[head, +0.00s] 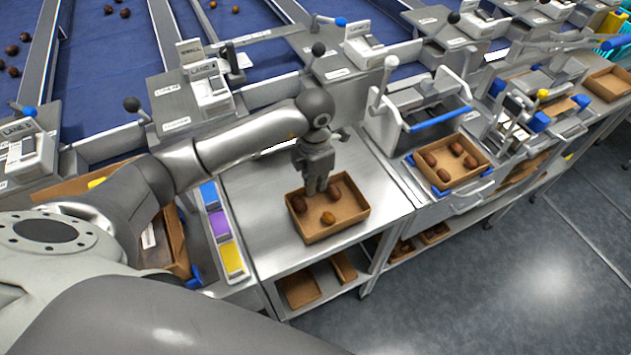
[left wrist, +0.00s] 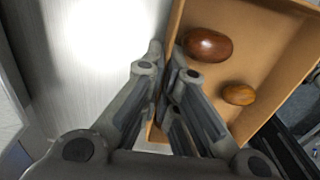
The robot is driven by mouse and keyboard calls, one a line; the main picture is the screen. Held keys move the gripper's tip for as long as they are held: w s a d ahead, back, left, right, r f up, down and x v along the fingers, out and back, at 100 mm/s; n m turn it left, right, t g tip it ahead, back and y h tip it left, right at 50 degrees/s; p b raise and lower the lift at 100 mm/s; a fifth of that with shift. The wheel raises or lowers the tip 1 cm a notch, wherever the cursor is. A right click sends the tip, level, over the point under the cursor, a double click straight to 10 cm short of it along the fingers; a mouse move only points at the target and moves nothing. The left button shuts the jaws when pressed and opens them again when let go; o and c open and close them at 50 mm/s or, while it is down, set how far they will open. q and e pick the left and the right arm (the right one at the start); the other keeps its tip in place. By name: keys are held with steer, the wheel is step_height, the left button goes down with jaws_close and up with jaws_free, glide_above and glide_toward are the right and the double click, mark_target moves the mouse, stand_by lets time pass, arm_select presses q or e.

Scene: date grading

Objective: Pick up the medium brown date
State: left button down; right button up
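A cardboard box (head: 345,227) on the steel table holds three dates: a dark brown one (head: 299,204) at the left, a reddish-brown one (head: 334,193) at the back, and a smaller amber one (head: 328,218) in front. Which is the medium brown one is not certain. My left gripper (head: 317,188) points down over the box's back part, its fingers close together. In the left wrist view, the gripper (left wrist: 166,62) shows nothing clear between its fingers. A brown date (left wrist: 208,44) and the amber date (left wrist: 239,94) lie to their right; the third is hidden. My right gripper is out of view.
A second box (head: 466,182) with several dates stands to the right, near a blue-handled press (head: 440,119). Blue, purple and yellow blocks (head: 220,226) line the table's left. The steel tabletop (head: 258,188) left of the box is bare.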

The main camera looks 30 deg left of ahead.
arm_select(q)
steer(key=shift+f, duration=0.6)
steer(key=shift+f, duration=0.25)
steer(key=c, duration=1.6)
jaws_free()
steer(key=shift+r, duration=0.1)
steer(key=shift+c, duration=0.2)
